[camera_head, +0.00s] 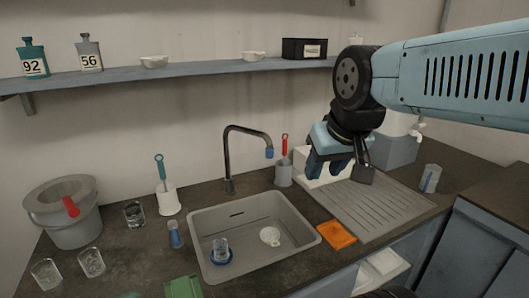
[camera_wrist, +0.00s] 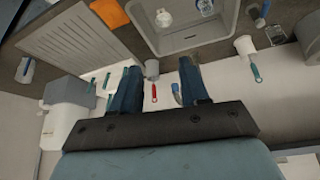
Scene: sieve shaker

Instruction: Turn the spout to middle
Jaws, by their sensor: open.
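The tap is a dark, tall, bent spout (camera_head: 228,155) standing behind the grey sink (camera_head: 203,259). Its arm points to the right in the head view and ends in a blue tip (camera_head: 269,153), above the back right of the sink. My gripper (camera_head: 329,172) is to the right of the blue tip, apart from it, with its blue fingers pointing down and nothing between them. In the wrist view my gripper (camera_wrist: 157,82) has its fingers spread. A small blue-ended curved piece (camera_wrist: 177,93), seemingly the spout, shows beside the right finger.
A grey cup with a red-handled brush (camera_head: 284,174) stands between the tap and my gripper. A ribbed drainboard (camera_head: 375,208) and orange cloth (camera_head: 337,234) lie right of the sink. A white holder with a teal brush (camera_head: 167,199) stands left. A shelf (camera_head: 190,72) runs above.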

